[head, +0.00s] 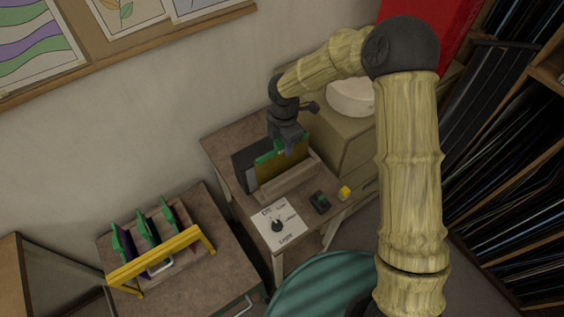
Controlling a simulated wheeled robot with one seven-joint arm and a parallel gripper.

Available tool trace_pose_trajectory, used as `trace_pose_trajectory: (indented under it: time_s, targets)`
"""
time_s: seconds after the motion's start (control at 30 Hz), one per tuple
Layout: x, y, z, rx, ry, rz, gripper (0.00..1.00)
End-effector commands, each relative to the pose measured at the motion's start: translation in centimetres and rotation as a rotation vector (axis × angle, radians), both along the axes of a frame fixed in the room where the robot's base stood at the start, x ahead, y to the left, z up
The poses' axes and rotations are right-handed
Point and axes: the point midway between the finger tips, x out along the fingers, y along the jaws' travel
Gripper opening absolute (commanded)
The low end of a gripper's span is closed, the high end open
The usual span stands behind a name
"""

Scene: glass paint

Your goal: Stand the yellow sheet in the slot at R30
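The yellow sheet (268,171), with a green edge strip along its top, stands upright at the wooden rack (287,186) on the table. The rack's front rail hides its lower edge, so I cannot tell whether it is fully seated in a slot. A dark panel (241,172) stands just left of and behind it. My gripper (291,150) is above the right part of the sheet, pointing down, and appears shut on the green top edge. The fingertips are small and dark here. I cannot read any R30 mark.
A white card with a dial (277,225), a dark green device (320,202) and a small yellow block (345,193) lie in front of the rack. A cart (222,268) at left carries several green-edged sheets behind a yellow handle (160,259). A teal round seat (325,290) is below.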

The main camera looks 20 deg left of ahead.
Motion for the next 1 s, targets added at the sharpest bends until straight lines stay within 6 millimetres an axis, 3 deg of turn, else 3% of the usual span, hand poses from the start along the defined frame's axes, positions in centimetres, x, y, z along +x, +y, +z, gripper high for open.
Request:
trace_pose_trajectory:
  time_s: [0.03,0.17,1.0]
  targets:
    - [0.00,0.00,0.00,0.000,0.000,0.000,0.24]
    - [-0.01,-0.01,0.00,0.000,0.000,0.000,0.00]
    - [0.03,0.03,0.48,0.001,-0.001,0.000,0.00]
